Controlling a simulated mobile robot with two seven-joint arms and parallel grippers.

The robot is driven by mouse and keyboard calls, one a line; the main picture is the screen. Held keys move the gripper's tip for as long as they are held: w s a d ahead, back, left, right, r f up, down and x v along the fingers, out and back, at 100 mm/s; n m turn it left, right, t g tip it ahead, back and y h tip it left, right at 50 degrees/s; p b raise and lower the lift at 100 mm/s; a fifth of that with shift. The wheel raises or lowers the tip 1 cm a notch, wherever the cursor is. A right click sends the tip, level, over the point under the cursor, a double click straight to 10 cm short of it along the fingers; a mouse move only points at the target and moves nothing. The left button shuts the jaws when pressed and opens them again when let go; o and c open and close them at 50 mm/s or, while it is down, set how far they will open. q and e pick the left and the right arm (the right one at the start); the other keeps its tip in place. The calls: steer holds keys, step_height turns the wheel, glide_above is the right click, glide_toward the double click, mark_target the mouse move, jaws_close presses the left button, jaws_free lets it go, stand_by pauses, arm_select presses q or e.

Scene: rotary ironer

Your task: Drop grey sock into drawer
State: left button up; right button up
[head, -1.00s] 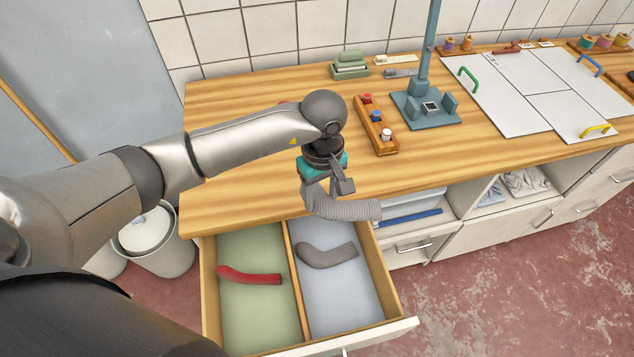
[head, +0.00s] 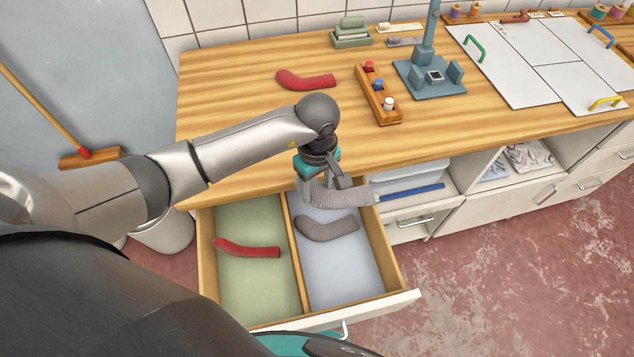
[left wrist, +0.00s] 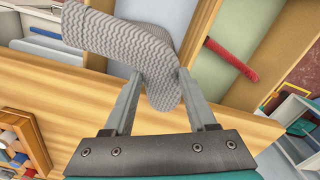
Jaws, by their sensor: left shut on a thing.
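My left gripper (head: 322,178) is shut on a grey ribbed sock (head: 338,198), which hangs out to the right. The held sock also fills the upper middle of the left wrist view (left wrist: 125,38), between the two fingers. In the head view it appears over the back of the open drawer's right compartment. The drawer (head: 396,276) has a green-floored left compartment with a red sock (head: 247,249) and a blue-grey right compartment with another grey sock (head: 328,230). How high the held sock is above the drawer is hard to tell. My right gripper is not in view.
Another red sock (head: 305,82) lies on the wooden worktop (head: 235,85). A wooden spool rack (head: 377,95) and a blue-grey stand (head: 432,78) are behind the gripper. A wooden divider (head: 299,265) splits the drawer. Open shelves (head: 410,190) are to its right.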

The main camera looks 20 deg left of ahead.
mark_target(317, 191)
arm_select(q)
steer(key=o, duration=1.4)
step_height(317, 191, up, 15)
steer(key=shift+r, duration=0.15)
